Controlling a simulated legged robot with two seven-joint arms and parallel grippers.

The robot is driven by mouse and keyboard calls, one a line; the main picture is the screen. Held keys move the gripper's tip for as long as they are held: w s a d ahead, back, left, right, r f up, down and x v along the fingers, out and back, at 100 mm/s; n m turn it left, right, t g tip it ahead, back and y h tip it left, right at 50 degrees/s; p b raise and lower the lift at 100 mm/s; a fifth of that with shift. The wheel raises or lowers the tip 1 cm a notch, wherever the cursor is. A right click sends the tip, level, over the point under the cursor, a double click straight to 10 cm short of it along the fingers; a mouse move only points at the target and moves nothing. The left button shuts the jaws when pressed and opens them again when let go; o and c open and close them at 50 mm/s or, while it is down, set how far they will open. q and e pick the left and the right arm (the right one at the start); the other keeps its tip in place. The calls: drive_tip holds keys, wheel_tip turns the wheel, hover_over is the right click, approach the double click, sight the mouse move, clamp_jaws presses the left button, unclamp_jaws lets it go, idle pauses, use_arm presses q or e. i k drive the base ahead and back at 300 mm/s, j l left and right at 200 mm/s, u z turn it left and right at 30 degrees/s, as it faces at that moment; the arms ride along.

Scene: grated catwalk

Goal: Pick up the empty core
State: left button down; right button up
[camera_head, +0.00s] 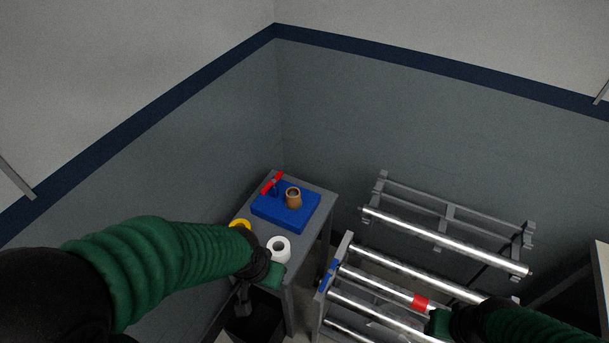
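A short brown hollow core (293,200) stands upright on a blue pad (283,223) on the small grey table (318,196). It looks like the empty core, its dark opening facing up. My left gripper (243,304) is at the table's near end, below and left of the core and apart from it; its fingers are dark and small, so I cannot tell if they are open. My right gripper (437,323) is over the metal roller rack, far from the core; its fingers are not clear.
A white roll (279,251) stands on the table close to my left wrist. A yellow ring (240,224) is partly hidden behind my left arm. A red-handled tool (272,183) is at the pad's back left. The roller rack (445,223) stands right of the table.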

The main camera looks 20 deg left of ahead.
sight(294, 202)
drive_tip(key=i+j+u, duration=0.1)
drive_tip(key=u, duration=0.35)
drive_tip(key=i+j+u, duration=0.1)
drive_tip(key=j+u, duration=0.15)
drive_tip(key=u, duration=0.2)
drive_tip(key=i+j+u, duration=0.1)
drive_tip(key=u, duration=0.3)
